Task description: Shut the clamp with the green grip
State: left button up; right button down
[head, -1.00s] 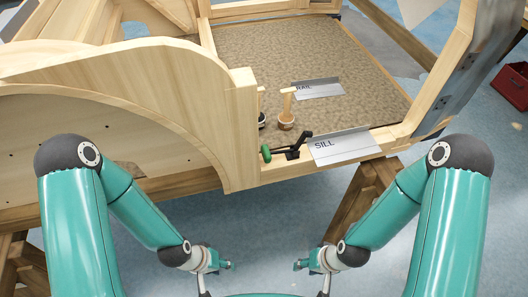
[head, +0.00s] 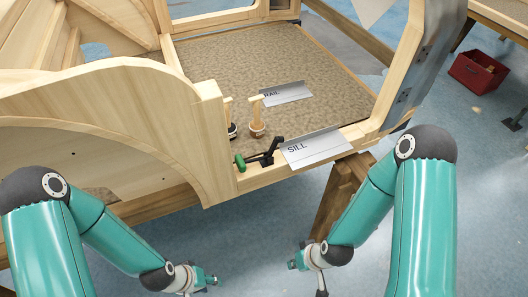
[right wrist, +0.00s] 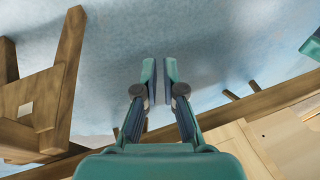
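The clamp (head: 267,159) is black and sits on the wooden sill, just left of the SILL plate. Its green grip (head: 239,162) points left and lies low, near the end of the curved wooden panel. A black arm of the clamp rises at its right end. My left gripper (head: 213,281) is below and left of the clamp, in front of the frame; its finger gap cannot be made out. My right gripper (head: 293,266) is below and right of the clamp, apart from it. In the right wrist view its fingers (right wrist: 160,72) stand slightly apart with nothing between them.
The SILL plate (head: 316,148) is beside the clamp. Behind it, a pale wooden-topped piece (head: 256,115) stands on the brown floor panel (head: 220,62), near the RAIL plate (head: 286,94). A trestle leg (head: 335,196) stands below the sill. A red crate (head: 477,70) is at far right.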

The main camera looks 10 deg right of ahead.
jog(key=w+d+r+n+t+h+b, duration=0.2)
jog(key=w+r+n+t+b, duration=0.25)
jog(key=w, duration=0.45)
jog(key=w+d+r+n+t+h+b, duration=0.35)
jog(key=w+n+t, duration=0.2)
jog(key=w, duration=0.25)
jog(key=a+r+n+t+y+b, duration=0.25)
jog(key=a+r+t+b, duration=0.25)
jog(key=a+r+b, duration=0.65)
jog(key=shift+n, duration=0.35)
jog(key=w, duration=0.3)
jog(key=w+d+p, duration=0.1)
jog(key=w, duration=0.3)
jog(key=w+d+p, duration=0.1)
jog(key=w, duration=0.3)
jog(key=shift+w+f, duration=0.2)
jog(key=shift+f, duration=0.2)
jog(key=shift+w+d+f, duration=0.1)
jog(key=shift+d+f, duration=0.05)
jog(key=shift+d, duration=0.3)
